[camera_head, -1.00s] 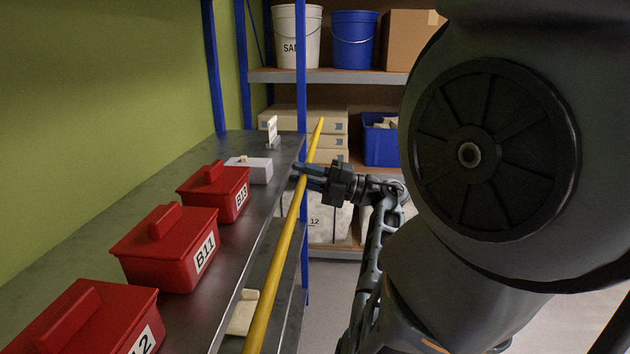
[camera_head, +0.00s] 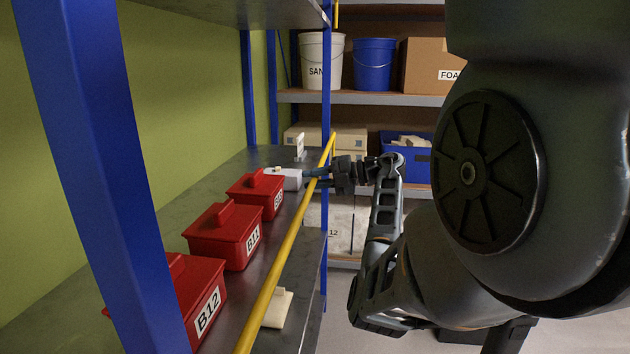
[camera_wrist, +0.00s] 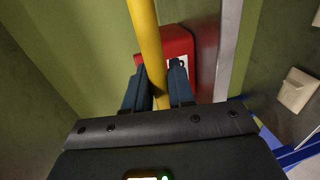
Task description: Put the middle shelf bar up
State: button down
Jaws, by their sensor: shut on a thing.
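The yellow shelf bar (camera_head: 284,249) runs along the front of the middle shelf (camera_head: 150,225), from the near left to the far blue post. My gripper (camera_head: 314,174) is at the bar's far part. In the wrist view the bar (camera_wrist: 147,45) passes between the two blue-grey fingers of my gripper (camera_wrist: 158,88), which are shut on it. Whether the bar's ends sit in holders cannot be told; its near end runs out of the picture.
Red bins labelled B12 (camera_head: 198,300), B11 (camera_head: 226,238) and a third (camera_head: 256,193) stand on the shelf behind the bar. A near blue post (camera_head: 95,150) and a far one (camera_head: 326,110) flank the opening. A pale block (camera_head: 279,308) lies on the lower shelf.

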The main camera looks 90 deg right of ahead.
jog(key=shift+f, duration=0.1)
jog(key=c, duration=1.1)
grip_release()
jog(key=shift+s, duration=0.1)
jog(key=b+v, duration=0.1)
jog(key=v, duration=0.6)
jog(key=shift+s+b, duration=0.3)
